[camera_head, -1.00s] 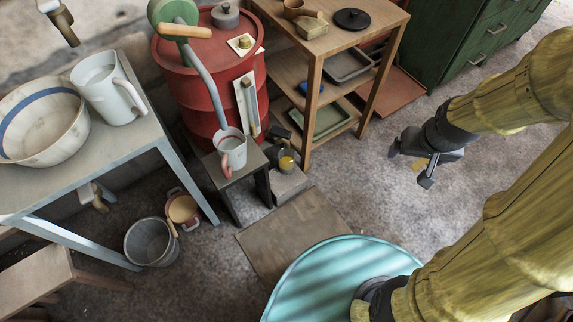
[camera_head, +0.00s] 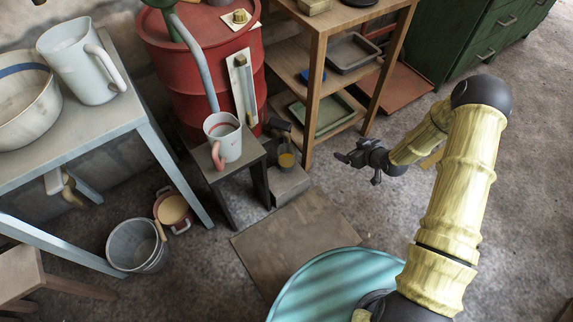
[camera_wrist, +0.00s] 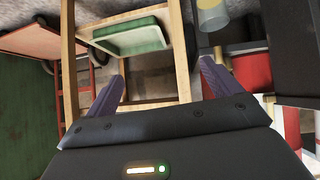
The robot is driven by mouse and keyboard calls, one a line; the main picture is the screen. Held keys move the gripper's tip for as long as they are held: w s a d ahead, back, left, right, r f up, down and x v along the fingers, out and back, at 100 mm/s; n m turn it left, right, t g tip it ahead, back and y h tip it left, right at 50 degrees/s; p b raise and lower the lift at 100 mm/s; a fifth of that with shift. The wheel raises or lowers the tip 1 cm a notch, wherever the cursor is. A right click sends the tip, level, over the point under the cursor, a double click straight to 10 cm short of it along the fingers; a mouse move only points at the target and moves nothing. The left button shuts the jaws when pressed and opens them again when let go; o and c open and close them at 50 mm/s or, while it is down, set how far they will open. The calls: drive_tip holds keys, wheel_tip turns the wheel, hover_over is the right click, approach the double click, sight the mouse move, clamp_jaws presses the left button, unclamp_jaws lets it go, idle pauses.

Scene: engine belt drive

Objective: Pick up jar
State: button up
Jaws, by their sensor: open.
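The jar (camera_head: 286,158) looks like clear glass with something yellow inside. It stands upright on a low grey block (camera_head: 289,186) between the small stool and the wooden shelf. In the wrist view the jar (camera_wrist: 212,15) is at the top edge, right of centre, partly cut off. My gripper (camera_head: 352,166) is in the air to the right of the jar, apart from it, in front of the shelf. In the wrist view my gripper (camera_wrist: 162,85) is open, with nothing between its two purple fingers.
The small stool (camera_head: 232,170) with a white mug (camera_head: 223,140) stands just left of the jar. The wooden shelf (camera_head: 318,60) stands behind and right, with a green tray (camera_head: 322,116) low down. A red barrel (camera_head: 190,50) is behind. A flat board (camera_head: 290,235) lies on the floor in front.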

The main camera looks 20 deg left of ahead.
drive_tip(key=s+a+f+t+y+b, duration=0.2)
drive_tip(key=s+a+f+y+b, duration=0.1)
drive_tip(key=f, duration=0.7)
drive_tip(key=s+a+f+t+y+b, duration=0.2)
drive_tip(key=s+a+f+y+b, duration=0.2)
drive_tip(key=f, duration=0.7)
drive_tip(key=shift+s+a+f+b, duration=0.2)
drive_tip(key=shift+s+a+b, duration=0.15)
drive_tip(key=shift+s+a, duration=0.8)
